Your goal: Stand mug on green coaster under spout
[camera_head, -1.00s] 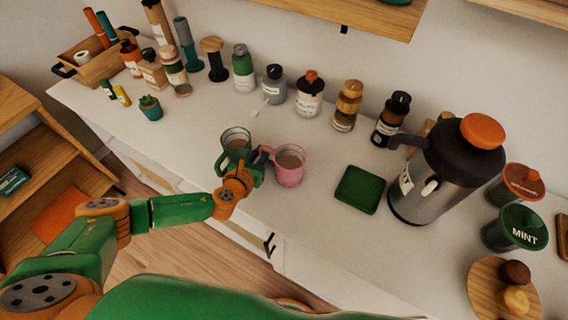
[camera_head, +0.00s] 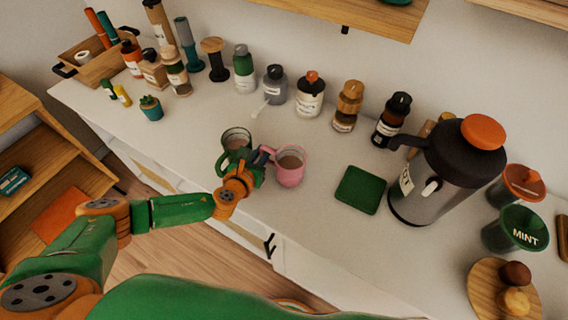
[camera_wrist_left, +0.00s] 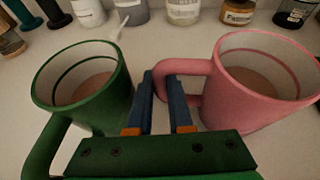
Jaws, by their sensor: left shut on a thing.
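A pink mug (camera_head: 290,170) stands upright on the white counter, holding something brownish. My left gripper (camera_head: 266,157) is shut on its handle. In the left wrist view the blue fingers (camera_wrist_left: 164,95) close around the handle of the pink mug (camera_wrist_left: 262,85). A green mug (camera_head: 236,143) stands just left of the gripper, and it also shows in the left wrist view (camera_wrist_left: 85,80). The green coaster (camera_head: 360,190) lies bare to the right of the pink mug. The grey dispenser (camera_head: 440,175) with a black spout (camera_head: 405,140) stands right of the coaster. My right gripper is out of view.
Several bottles and jars stand along the wall behind the mugs, including a grey one (camera_head: 274,86) with a white stick in front. Canisters (camera_head: 508,230) and a wooden board (camera_head: 480,290) are at right. The counter between pink mug and coaster is clear.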

